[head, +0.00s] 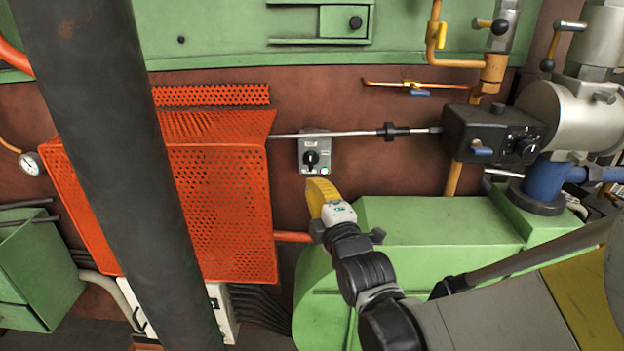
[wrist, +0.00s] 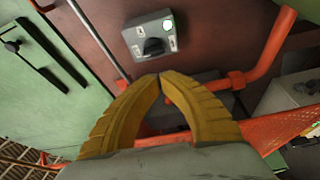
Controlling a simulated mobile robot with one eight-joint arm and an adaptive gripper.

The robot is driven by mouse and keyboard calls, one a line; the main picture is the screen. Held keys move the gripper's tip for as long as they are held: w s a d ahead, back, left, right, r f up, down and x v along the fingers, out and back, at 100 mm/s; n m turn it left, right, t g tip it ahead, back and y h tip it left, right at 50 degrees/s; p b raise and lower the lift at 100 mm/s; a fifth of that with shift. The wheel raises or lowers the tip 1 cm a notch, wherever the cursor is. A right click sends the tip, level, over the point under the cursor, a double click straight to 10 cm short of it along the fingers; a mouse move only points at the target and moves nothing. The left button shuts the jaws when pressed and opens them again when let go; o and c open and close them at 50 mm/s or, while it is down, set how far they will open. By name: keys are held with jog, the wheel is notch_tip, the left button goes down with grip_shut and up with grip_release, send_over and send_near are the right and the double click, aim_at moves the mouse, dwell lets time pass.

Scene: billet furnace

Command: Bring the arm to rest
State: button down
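My gripper (head: 318,184) has yellow ribbed fingers and stands in front of the brown wall, just below a small grey switch box (head: 311,153) in the head view. In the wrist view its two fingertips (wrist: 160,77) meet, with nothing held between them. The switch box (wrist: 152,36) lies just beyond the tips there, apart from them as far as I can tell. It has a black rotary knob (wrist: 154,47) and a lit green-white lamp (wrist: 168,25). My arm reaches in from the lower right of the head view.
An orange perforated guard (head: 222,215) stands left of my gripper. A green housing (head: 430,235) lies below and right. A thin metal rod (head: 350,133) runs beside the switch box to a black actuator box (head: 490,135). Valves and pipes crowd the right. Bare wall shows above the rod.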

jog(key=s+d+f+m+g+h, duration=0.1)
jog(key=s+d+f+m+g, duration=0.2)
jog(key=s+d+m, duration=0.3)
jog(key=s+d+f+m+g+h, duration=0.2)
jog(key=s+d+f+m+g, duration=0.1)
jog(key=s+m, duration=0.4)
jog(key=s+d+f+m+g+h, duration=0.2)
jog(key=s+d+m, duration=0.5)
jog(key=s, duration=0.4)
jog(key=d+f+g, duration=0.1)
jog(key=g, duration=0.1)
jog(key=shift+s+d+g, duration=0.3)
jog(key=shift+d, duration=0.05)
